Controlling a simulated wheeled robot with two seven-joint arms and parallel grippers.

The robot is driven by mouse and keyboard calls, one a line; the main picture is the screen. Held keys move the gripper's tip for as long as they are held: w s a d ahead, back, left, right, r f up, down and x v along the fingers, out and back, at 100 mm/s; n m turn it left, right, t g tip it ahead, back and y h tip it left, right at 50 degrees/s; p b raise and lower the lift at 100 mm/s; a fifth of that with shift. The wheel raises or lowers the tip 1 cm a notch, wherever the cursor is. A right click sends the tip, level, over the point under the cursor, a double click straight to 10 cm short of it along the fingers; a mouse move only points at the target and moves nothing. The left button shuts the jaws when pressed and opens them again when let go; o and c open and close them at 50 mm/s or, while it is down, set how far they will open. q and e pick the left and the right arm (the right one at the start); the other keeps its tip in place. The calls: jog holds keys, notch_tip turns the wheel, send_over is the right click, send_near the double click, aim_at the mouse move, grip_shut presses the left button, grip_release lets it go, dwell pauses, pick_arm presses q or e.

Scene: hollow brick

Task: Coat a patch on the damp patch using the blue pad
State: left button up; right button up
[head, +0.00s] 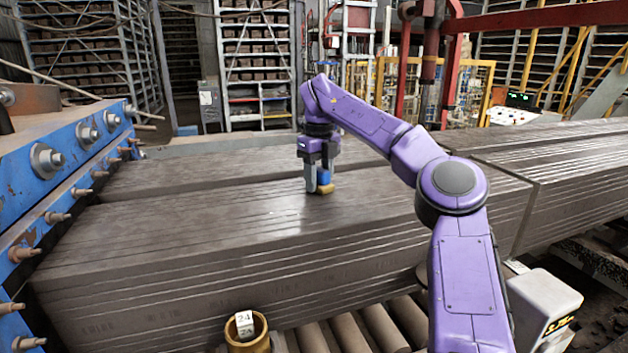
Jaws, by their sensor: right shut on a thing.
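My right gripper (318,182) is at the end of the purple arm, over the near stack of dark grey slabs (200,220). The fingers hide part of the pad. I cannot make out a distinct damp patch; the slab top looks dark and streaky, with a shine around the pad. My left gripper is not in view.
A brass cup (247,341) with a white cube (244,323) marked 24 stands in front of the slabs, near the rollers (350,333). A blue bolted machine frame (60,165) borders the left. More slabs (560,150) lie right. The slab top left of my gripper is clear.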

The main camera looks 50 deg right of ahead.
aim_at(230, 200)
jog(key=shift+w+d, duration=0.15)
jog(key=shift+w, duration=0.55)
jog(key=shift+w+a, duration=1.75)
jog(key=shift+a, duration=1.2)
jog(key=shift+w+a, duration=1.8)
jog(key=shift+a, duration=1.15)
jog(key=shift+w+a, duration=1.75)
jog(key=shift+a, duration=1.2)
notch_tip(230, 200, up, 2)
jog(key=shift+w+d+r, duration=0.1)
jog(key=shift+d, duration=0.05)
jog(key=shift+a+r, duration=0.3)
jog(key=shift+r, duration=0.05)
jog(key=shift+d, duration=0.25)
